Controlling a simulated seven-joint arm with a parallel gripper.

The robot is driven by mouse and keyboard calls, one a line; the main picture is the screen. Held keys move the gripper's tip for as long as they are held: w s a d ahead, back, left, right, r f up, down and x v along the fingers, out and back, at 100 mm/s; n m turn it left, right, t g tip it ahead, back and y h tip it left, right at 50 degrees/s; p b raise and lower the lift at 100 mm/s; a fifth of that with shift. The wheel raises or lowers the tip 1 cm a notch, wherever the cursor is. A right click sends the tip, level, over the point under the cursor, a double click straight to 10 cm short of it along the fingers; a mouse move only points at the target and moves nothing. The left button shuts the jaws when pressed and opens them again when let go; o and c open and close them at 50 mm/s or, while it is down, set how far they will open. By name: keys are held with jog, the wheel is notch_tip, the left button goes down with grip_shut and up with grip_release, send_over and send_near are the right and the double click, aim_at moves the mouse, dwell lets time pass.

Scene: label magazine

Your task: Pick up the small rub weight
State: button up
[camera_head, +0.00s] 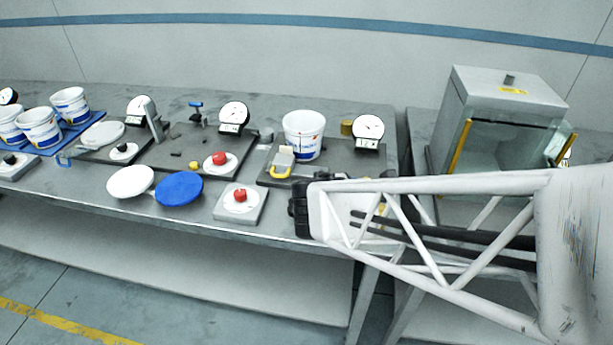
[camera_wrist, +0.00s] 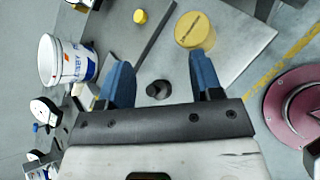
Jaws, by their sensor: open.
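My gripper (camera_head: 301,209) is over the front of the bench in the head view, right of the red-knobbed block. In the wrist view its two blue fingers (camera_wrist: 163,84) are apart with nothing held. A small dark cylinder (camera_wrist: 158,90) shows between and below the fingers. A larger yellow round piece (camera_wrist: 190,32) lies beyond the right finger, partly covered by it. A smaller yellow round piece (camera_wrist: 140,16) lies on the dark board farther up. I cannot tell for sure which of these is the small rub weight. In the head view my gripper and arm hide this spot.
A white bucket (camera_head: 304,138) stands on the dark board (camera_head: 262,165) behind my gripper, near a dial gauge (camera_head: 368,132). A red-knobbed block (camera_head: 240,203) and a blue disc (camera_head: 179,189) lie to the left. A glass-fronted box (camera_head: 500,145) stands at right.

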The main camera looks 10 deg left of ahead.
jog(key=a+f+n+t+y, duration=0.1)
jog(key=a+f+n, duration=0.1)
jog(key=a, duration=0.3)
jog(key=a+f+n+t+y, duration=0.1)
jog(key=a+f+n+y, duration=0.1)
jog(key=a+n, duration=0.3)
jog(key=a+f+n+t+y, duration=0.1)
jog(key=a+f+n, duration=0.2)
jog(key=a+n, duration=0.1)
jog(key=shift+s+a+f+y, duration=0.15)
jog(key=shift+s+a+y, duration=0.25)
jog(key=shift+a, duration=0.4)
jog(key=shift+x, duration=1.35)
jog(key=shift+x, duration=2.6)
jog(key=c, duration=1)
jog(key=shift+c, duration=0.2)
